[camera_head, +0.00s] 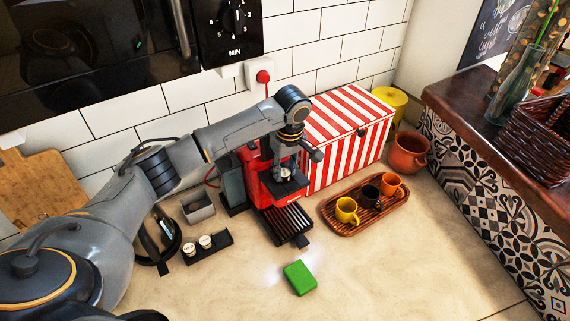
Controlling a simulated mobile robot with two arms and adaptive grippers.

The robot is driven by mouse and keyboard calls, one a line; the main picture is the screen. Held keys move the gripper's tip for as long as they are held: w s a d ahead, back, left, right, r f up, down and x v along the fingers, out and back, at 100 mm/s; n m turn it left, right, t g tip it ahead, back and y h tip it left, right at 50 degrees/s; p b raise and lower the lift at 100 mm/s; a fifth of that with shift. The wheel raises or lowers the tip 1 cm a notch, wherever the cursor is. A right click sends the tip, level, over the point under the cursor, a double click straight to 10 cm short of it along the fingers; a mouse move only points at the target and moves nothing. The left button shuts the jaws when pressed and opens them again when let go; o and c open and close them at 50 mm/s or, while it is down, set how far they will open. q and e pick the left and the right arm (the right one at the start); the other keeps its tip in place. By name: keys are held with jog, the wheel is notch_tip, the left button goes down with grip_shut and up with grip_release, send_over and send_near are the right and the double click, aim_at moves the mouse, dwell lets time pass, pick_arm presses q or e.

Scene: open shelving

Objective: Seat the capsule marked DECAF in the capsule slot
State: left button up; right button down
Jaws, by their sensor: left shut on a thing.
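The red coffee machine (251,175) stands on the counter against the wall. My left gripper (285,170) points down at the front of the machine, over a dark plate (289,186) where the capsule slot seems to be. It is shut on a small pale capsule (285,175), mostly hidden by the fingers. I cannot read its marking or tell whether it touches the slot. A black capsule holder (217,250) to the left bears two pale-topped capsules, one on the left (189,249) and one on the right (205,241); their marks are too small to read. My right gripper is not in view.
A wooden tray (364,226) with yellow, black and orange cups stands right of the machine. A red-striped box (345,135) is behind it. A green block (300,278) lies in front. A grey container (198,208) stands at left. The front counter is mostly clear.

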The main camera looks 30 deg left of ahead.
aim_at(287, 175)
pick_arm(q)
jog(key=shift+f, duration=0.1)
jog(key=shift+f, duration=0.1)
jog(key=o, duration=0.7)
jog(key=shift+o, duration=0.2)
jog(key=r+b, duration=0.1)
jog(key=r, duration=0.1)
jog(key=r+b, duration=0.1)
jog(key=r, duration=0.1)
jog(key=d+r+b, duration=0.1)
jog(key=r, duration=0.2)
jog(key=shift+s, duration=0.2)
jog(key=shift+r, duration=0.35)
